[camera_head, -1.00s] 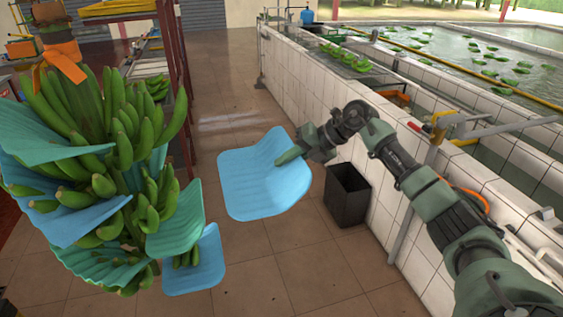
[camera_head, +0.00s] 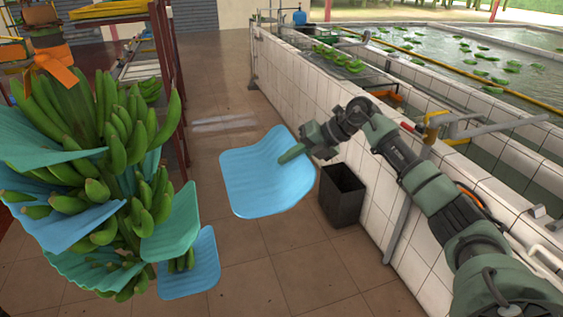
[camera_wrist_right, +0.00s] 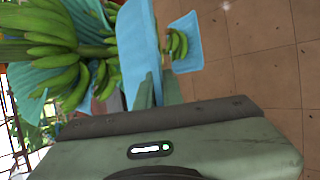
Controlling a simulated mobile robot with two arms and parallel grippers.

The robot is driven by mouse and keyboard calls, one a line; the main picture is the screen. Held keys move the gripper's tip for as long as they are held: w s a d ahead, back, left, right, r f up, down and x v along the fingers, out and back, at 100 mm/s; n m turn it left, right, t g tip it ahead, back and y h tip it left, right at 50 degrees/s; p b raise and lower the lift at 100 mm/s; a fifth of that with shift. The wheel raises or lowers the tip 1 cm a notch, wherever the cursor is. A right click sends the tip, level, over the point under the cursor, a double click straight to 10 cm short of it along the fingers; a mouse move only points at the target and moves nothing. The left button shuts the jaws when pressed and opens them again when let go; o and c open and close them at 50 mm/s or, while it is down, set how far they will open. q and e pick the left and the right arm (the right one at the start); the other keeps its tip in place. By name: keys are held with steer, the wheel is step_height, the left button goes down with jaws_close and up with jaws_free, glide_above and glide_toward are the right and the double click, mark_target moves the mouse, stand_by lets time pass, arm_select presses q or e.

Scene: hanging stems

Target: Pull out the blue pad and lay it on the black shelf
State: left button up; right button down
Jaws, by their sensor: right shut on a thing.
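A blue pad (camera_head: 262,178), a curved sheet, hangs in the air clear of the banana bunch, over the tiled floor. My right gripper (camera_head: 292,154) is shut on its right edge. In the right wrist view the blue pad (camera_wrist_right: 138,45) stands edge-on between the fingers of my right gripper (camera_wrist_right: 157,92). The hanging banana bunch (camera_head: 120,125) is at the left, with other blue and teal pads (camera_head: 188,262) between its hands. My left gripper is not in view. I cannot make out a black shelf for certain.
A dark red rack (camera_head: 168,75) stands behind the bunch. A black bin (camera_head: 341,198) stands on the floor against the white tiled wall (camera_head: 300,90), close to the right of the held pad. Water tanks lie beyond the wall. The floor below the pad is clear.

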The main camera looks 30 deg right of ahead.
steer(key=s+d, duration=0.3)
steer(key=d, duration=1.1)
stand_by(0.6)
